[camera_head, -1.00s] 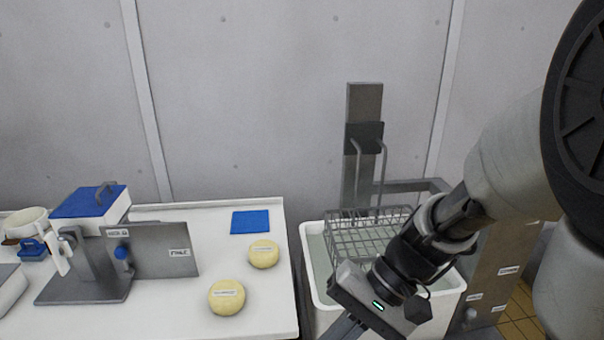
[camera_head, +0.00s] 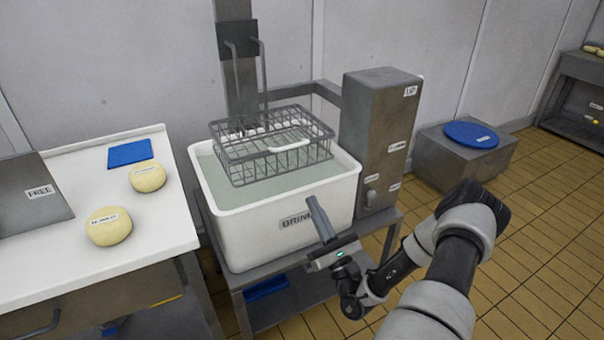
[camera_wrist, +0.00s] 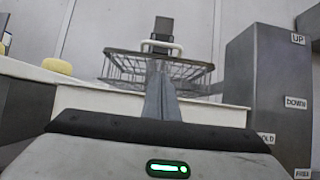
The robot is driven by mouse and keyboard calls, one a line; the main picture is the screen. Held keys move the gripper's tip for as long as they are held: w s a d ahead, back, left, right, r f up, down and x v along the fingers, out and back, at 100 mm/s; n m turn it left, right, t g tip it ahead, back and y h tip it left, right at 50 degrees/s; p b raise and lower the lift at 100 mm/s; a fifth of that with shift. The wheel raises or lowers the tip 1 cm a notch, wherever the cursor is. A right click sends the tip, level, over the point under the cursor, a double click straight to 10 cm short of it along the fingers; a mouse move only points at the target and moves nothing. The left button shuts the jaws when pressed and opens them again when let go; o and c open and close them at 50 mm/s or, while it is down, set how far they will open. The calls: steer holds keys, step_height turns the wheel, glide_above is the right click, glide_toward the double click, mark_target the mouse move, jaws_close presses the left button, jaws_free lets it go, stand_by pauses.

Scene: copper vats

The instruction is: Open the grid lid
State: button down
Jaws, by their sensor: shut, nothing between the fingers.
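A pale handle (camera_head: 289,146) sits at the lid's front edge. The lid looks closed on the basket. My gripper (camera_head: 314,204) is shut and empty, in front of the tub near its label, apart from the basket. In the wrist view the shut fingers (camera_wrist: 160,84) point towards the basket (camera_wrist: 125,68), with the pale handle (camera_wrist: 161,44) above their tips. The fingers hide part of the basket.
A steel control box (camera_head: 378,140) with UP, DOWN and HOLD labels (camera_wrist: 296,103) stands right of the tub. A white table (camera_head: 70,240) with two cheeses (camera_head: 108,226) and a blue cloth (camera_head: 130,153) is at left. Tiled floor (camera_head: 530,220) is open at right.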

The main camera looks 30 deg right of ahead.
steer(key=s+r+b+x, duration=0.1)
steer(key=r+x, duration=0.1)
steer(key=x, duration=1)
steer(key=shift+d+r, duration=0.2)
steer(key=shift+d, duration=0.1)
steer(key=shift+r, duration=0.1)
